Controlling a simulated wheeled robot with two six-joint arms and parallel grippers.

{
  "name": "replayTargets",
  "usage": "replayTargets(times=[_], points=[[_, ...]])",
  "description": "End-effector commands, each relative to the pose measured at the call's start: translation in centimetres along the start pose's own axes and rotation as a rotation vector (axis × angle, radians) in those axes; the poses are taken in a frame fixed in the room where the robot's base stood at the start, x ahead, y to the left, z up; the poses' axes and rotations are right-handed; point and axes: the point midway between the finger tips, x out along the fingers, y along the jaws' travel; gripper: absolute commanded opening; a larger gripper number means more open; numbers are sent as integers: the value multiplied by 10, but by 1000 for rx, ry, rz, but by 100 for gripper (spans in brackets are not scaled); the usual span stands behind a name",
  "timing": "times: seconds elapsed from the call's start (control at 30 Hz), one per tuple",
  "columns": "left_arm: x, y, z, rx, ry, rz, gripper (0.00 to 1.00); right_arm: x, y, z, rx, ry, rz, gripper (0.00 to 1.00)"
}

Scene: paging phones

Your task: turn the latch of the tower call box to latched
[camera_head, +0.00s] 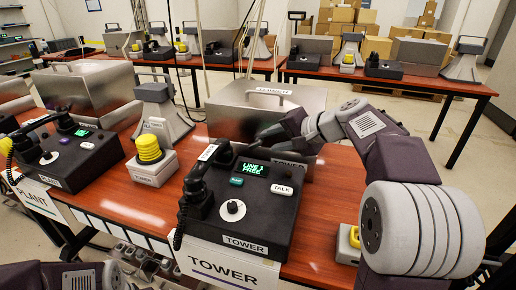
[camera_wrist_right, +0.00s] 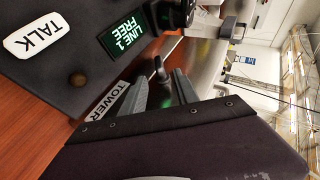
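My right gripper (camera_head: 266,140) is over the phone's back edge, in front of the steel box. In the right wrist view its two fingers (camera_wrist_right: 160,95) are apart. A small dark hooked piece (camera_wrist_right: 160,68) shows between and beyond them; I cannot tell whether it is the latch or whether they touch it.
A PLANT phone unit (camera_head: 66,155) and a yellow-topped beacon (camera_head: 149,155) stand to the left. A second table (camera_head: 398,79) with similar phones stands behind. Red tabletop is bare right of the steel box.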

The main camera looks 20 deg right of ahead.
Motion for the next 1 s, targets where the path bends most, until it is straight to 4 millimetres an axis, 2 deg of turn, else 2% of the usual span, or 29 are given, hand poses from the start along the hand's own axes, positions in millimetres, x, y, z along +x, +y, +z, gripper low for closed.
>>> replayTargets(times=[0.1,0.3,0.43,0.67,0.7,0.8,0.83,1.0], points=[[9,0,1,0,0,0,0,29,3,2,-1,-6,1,36],[16,0,2,0,0,0,0,64,2,2,-1,-4,1,36],[17,0,2,0,0,0,0,74,1,1,-1,-2,0,36],[17,0,2,0,0,0,0,76,0,1,0,-1,0,36],[17,0,2,0,0,0,0,76,0,1,0,-1,0,34],[17,0,2,0,0,0,0,76,1,1,0,-1,0,6],[17,0,2,0,0,0,0,76,1,1,0,-1,0,0],[16,0,2,0,0,0,0,75,0,1,-1,-2,1,0]])
